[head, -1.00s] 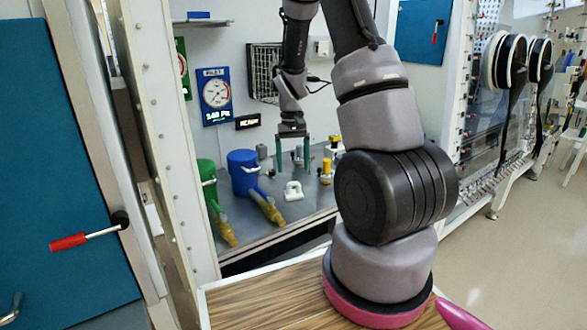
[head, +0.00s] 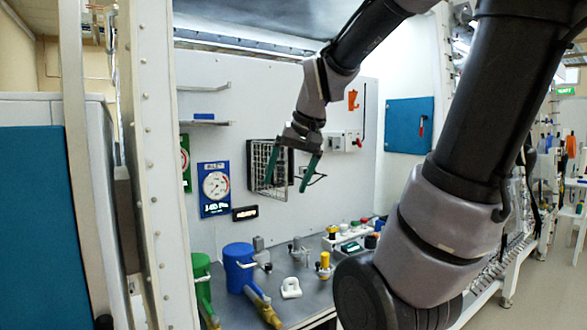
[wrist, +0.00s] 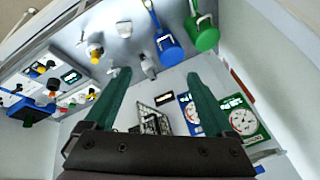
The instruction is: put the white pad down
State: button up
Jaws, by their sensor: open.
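The white pad (head: 291,288), a small block with a hole or loop, lies on the grey bench top (head: 275,312) to the right of the blue valve. In the wrist view it appears as a small white shape (wrist: 124,28) near the top. My gripper (head: 288,183) hangs in the air well above the bench, in front of the back wall. Its two green fingers are spread and empty. They also show apart in the wrist view (wrist: 157,78), with nothing between them.
Small fittings and a yellow-topped part (head: 325,264) stand behind and right. A wire rack (head: 268,168) and a gauge panel (head: 216,189) are on the back wall.

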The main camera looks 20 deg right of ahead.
jog(key=s+a+r+t, duration=0.1)
jog(key=s+r+t, duration=0.1)
jog(key=s, duration=0.4)
jog(key=shift+s+a+r, duration=0.2)
jog(key=shift+s+r, duration=0.15)
jog(key=shift+r, duration=0.25)
jog(key=shift+c, duration=0.3)
